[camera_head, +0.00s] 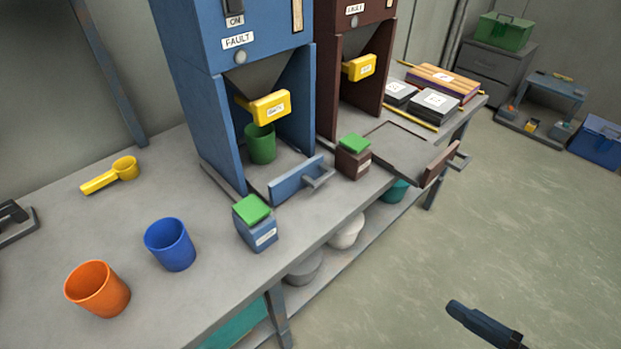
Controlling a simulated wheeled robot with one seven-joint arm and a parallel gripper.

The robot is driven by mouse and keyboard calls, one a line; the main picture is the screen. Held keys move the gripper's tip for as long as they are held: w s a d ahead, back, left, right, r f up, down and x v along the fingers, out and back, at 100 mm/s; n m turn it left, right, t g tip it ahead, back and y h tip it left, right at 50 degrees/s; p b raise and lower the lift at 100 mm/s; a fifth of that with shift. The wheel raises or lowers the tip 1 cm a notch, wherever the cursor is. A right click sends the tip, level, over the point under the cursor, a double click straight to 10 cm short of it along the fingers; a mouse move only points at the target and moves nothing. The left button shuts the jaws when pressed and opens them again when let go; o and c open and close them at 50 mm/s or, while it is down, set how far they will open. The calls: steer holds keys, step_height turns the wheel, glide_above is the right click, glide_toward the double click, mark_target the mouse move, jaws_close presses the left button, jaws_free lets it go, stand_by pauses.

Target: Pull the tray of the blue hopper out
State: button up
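The blue hopper (208,125) stands on the bench, with a "FAULT" label (238,40) on its front and a yellow gate handle (270,107) at its chute. Its tray has a blue front panel (292,183) with a grey handle (319,180), low at the hopper's open front. The panel seems close to the hopper's front edge; I cannot tell exactly how far out it is. A green cup (261,144) stands under the chute. My gripper (484,326) seems to be the dark shape at the bottom right, over the floor and away from the tray; its fingers are not clear.
A brown hopper (325,95) stands beside it, its tray (400,150) out. A blue box with a green lid (257,225) is close to the blue tray's front; a brown one (353,158) is to its right. Blue (170,246) and orange (98,290) cups stand left.

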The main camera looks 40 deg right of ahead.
steer(key=w+d+f+n+t, duration=0.2)
steer(key=w+d+f+n, duration=0.1)
steer(key=w+f+n, duration=0.4)
steer(key=n+p, duration=0.2)
steer(key=n, duration=2.5)
glide_toward(325, 179)
steer(key=shift+w+a+f+t, duration=0.1)
steer(key=shift+w+f+t, duration=0.1)
steer(key=shift+w, duration=0.4)
steer(key=shift+w+f+t, duration=0.1)
steer(key=shift+w+t, duration=0.1)
steer(key=shift+w, duration=0.45)
steer(key=shift+w+d+n, duration=0.2)
steer(key=shift+w+n, duration=0.3)
steer(key=shift+w, duration=0.15)
steer(key=shift+w+f+p, duration=0.1)
steer(key=shift+w+p, duration=0.3)
steer(key=shift+w, duration=3.1)
steer(key=shift+c, duration=0.5)
